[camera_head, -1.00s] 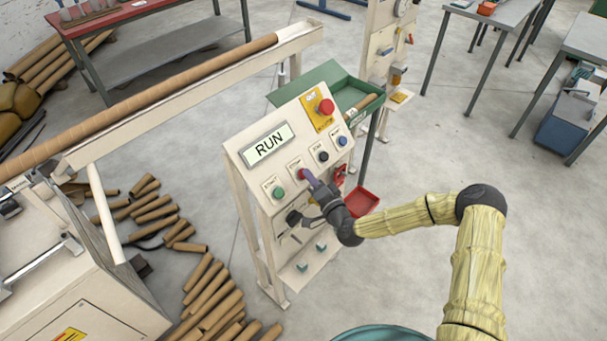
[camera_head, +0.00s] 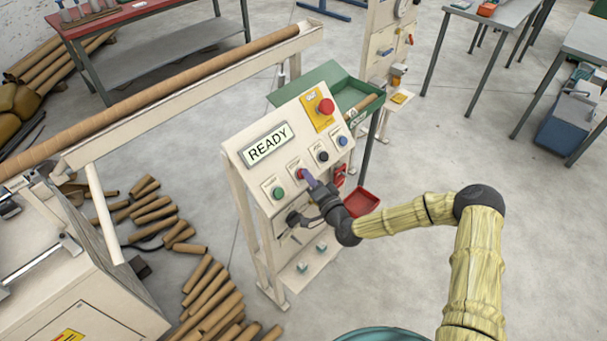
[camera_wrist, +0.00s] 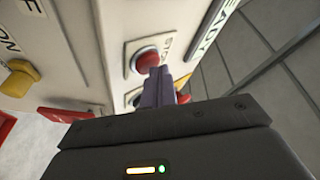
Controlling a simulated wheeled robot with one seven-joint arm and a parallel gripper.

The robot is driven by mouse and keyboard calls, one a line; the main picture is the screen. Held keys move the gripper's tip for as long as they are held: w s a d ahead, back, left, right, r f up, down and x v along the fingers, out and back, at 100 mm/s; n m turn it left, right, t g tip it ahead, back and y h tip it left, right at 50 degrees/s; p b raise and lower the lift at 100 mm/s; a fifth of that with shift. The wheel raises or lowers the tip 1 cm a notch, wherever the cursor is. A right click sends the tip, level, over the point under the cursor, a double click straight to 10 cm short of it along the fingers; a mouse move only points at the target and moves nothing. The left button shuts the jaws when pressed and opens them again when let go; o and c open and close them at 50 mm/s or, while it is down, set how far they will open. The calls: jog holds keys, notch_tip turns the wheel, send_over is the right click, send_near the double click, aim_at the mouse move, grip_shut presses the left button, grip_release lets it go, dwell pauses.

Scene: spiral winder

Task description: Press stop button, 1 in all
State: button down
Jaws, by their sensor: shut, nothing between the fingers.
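The control panel (camera_head: 262,176) stands in the middle of the head view, with a display (camera_head: 268,145) reading READY. The red stop button (camera_head: 300,174) sits below the display, between a green button (camera_head: 278,192) and a black one (camera_head: 323,157). My gripper (camera_head: 309,181) is shut and empty, its purple fingertips at the stop button. In the wrist view the red stop button (camera_wrist: 146,58) shows in a light square plate, and my fingertips (camera_wrist: 158,72) overlap its lower edge. I cannot tell whether they touch it.
A large red mushroom button (camera_head: 326,106) on a yellow plate and a blue button (camera_head: 342,141) are on the same panel. A red tray (camera_head: 361,203) is near my wrist. Cardboard tubes (camera_head: 212,298) lie on the floor at left.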

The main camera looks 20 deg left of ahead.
dwell(0.4)
jog(key=shift+s+d+r+p, duration=0.25)
jog(key=shift+d+r+p, duration=0.05)
jog(key=shift+d+r, duration=0.25)
jog(key=d+r, duration=0.1)
jog(key=s+d+r+p, duration=0.1)
jog(key=d+r+p, duration=0.1)
jog(key=shift+s+d+r, duration=0.1)
jog(key=shift+s+d, duration=0.15)
dwell(0.4)
dwell(0.8)
